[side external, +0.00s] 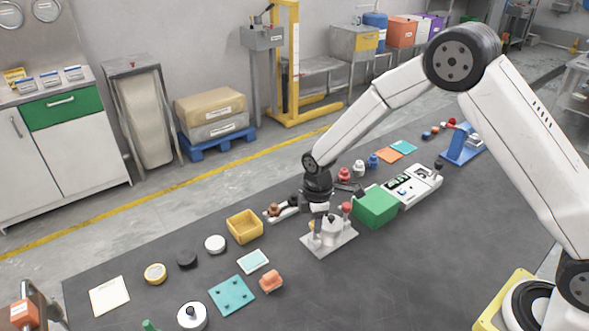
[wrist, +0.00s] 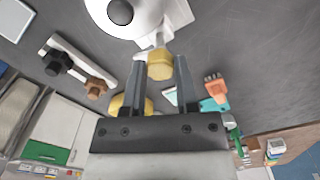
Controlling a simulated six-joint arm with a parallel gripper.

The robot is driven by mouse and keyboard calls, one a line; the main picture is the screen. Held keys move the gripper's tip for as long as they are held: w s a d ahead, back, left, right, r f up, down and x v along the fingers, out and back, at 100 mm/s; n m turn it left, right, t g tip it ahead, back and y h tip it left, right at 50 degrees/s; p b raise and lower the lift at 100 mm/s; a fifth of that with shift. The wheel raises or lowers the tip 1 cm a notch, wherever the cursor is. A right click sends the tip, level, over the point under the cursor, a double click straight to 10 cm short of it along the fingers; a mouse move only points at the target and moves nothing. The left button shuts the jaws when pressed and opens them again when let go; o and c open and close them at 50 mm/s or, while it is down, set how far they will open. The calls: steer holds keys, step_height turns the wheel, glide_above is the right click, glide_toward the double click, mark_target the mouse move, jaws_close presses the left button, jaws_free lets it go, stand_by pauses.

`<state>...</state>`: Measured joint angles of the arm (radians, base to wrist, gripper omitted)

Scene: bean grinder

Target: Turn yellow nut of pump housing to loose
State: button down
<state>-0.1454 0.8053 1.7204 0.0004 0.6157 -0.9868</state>
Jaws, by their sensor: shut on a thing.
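The pump housing (side external: 330,229) is a light grey-white body on a flat pale base plate in the middle of the dark table. It fills the top of the wrist view (wrist: 140,18), with a round black knob. Its yellow nut (wrist: 160,66) sticks out from the housing towards my gripper. My gripper (wrist: 167,62) has its two dark fingers on either side of the nut and is shut on it. In the side view my gripper (side external: 317,222) points down at the housing and mostly hides the nut; only a bit of yellow shows.
A green block (side external: 376,208) stands close to the right of the housing, with a white device (side external: 413,187) beyond. A red-topped knob (side external: 347,207) is close by. The table in front is clear.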

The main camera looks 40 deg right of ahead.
steer(key=shift+n, duration=1.3)
steer(key=shift+c, duration=1.8)
jaws_free()
steer(key=shift+r, duration=3.95)
